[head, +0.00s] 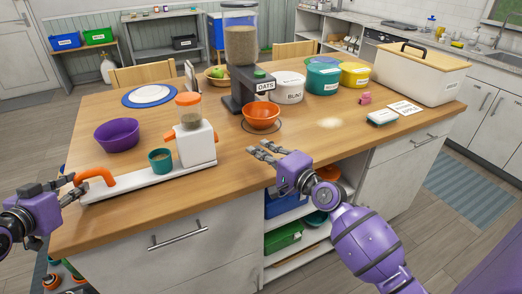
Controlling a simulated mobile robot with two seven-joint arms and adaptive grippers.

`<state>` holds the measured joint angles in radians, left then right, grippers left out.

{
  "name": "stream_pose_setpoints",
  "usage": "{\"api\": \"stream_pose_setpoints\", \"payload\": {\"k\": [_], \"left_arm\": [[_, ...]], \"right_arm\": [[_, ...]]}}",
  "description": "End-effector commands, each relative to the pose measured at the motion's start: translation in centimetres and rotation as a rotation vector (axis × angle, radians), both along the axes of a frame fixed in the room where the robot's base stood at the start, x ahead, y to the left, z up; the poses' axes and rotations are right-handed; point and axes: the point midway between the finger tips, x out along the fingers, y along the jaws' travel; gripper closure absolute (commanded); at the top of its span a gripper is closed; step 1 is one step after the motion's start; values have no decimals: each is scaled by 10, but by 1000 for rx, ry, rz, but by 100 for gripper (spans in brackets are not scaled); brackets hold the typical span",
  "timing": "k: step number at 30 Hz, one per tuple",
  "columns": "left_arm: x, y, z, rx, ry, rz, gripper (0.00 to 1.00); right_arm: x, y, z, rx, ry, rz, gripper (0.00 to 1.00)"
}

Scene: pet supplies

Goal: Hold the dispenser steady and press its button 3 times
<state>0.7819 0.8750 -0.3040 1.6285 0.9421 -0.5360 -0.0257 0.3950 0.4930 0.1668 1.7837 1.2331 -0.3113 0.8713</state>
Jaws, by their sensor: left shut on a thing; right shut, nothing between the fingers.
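A tall dark dispenser (237,84) with a clear hopper of grain and an "OATS" label stands upright at the back middle. A green button (259,73) is on its front. An orange bowl (261,116) sits in front of it. A smaller white dispenser (195,145) with an orange lid stands on a long white base with an orange handle (124,180) at its left end. A teal cup (160,160) stands on that base. My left gripper (73,188) is shut on the handle's left end. My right gripper (262,151) is shut and empty near the front edge, below the orange bowl.
A purple bowl (117,134) and a blue-rimmed plate (150,95) are at the left. White (288,87), teal (322,77) and yellow (354,75) tubs stand right of the tall dispenser. A white bin (419,75) is at far right.

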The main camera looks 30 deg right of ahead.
Motion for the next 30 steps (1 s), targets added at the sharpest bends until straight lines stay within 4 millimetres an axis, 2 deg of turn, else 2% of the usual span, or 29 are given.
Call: {"api": "stream_pose_setpoints", "payload": {"k": [9, 10, 15, 25, 30], "left_arm": [[1, 0, 2, -1, -3, 1, 100], [1, 0, 2, -1, -3, 1, 81], [0, 0, 1, -1, -3, 0, 60], [-1, 0, 1, -1, -2, 0, 60], [-15, 9, 7, 2, -2, 0, 60]], "right_arm": [[0, 0, 0, 0, 0, 0, 100], [0, 0, 0, 0, 0, 0, 100], [0, 0, 0, 0, 0, 0, 100], [0, 0, 0, 0, 0, 0, 100], [0, 0, 0, 0, 0, 0, 100]]}}
